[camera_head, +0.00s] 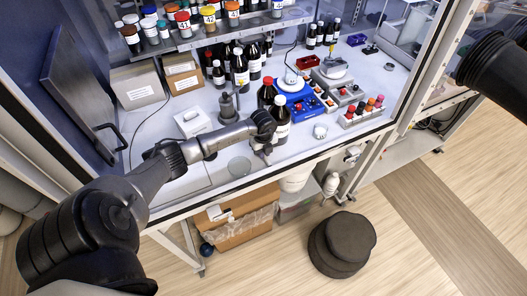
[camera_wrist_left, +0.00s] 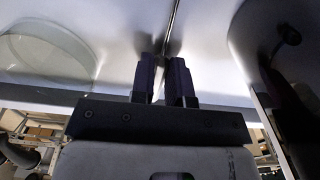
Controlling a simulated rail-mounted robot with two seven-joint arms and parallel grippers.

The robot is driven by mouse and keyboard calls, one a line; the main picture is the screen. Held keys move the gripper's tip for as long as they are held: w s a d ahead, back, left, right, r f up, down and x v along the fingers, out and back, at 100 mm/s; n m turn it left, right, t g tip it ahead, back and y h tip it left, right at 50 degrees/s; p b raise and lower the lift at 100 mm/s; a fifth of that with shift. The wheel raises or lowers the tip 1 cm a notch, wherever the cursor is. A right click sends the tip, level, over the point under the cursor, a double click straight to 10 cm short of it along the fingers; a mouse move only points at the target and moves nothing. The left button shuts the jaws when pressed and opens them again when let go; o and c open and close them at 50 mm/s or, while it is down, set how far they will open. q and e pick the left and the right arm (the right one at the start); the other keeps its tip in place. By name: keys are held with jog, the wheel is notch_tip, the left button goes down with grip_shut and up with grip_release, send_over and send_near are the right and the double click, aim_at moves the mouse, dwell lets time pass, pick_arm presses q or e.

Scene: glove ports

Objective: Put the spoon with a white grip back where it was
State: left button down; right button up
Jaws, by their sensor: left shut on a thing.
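My left gripper (camera_head: 262,154) is low over the front part of the white bench, just in front of two dark bottles. In the left wrist view the left gripper (camera_wrist_left: 166,68) is shut on a thin metal shaft, likely the spoon (camera_wrist_left: 173,22). The shaft runs up and away from between the fingertips. Its white grip and its bowl cannot be made out. In the head view the held thing is too small to tell. My right gripper is outside the head view.
A round glass dish (camera_head: 239,167) lies left of my left gripper, near the bench's front edge. A dark bottle (camera_head: 281,126) stands close on the right, with a red-capped bottle (camera_head: 267,94) behind it. A white box (camera_head: 192,122) is back left.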

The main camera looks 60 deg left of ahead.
pick_arm(q)
jog(key=c, duration=1.1)
grip_release()
notch_tip(320, 180, up, 12)
jog(key=shift+r, duration=0.2)
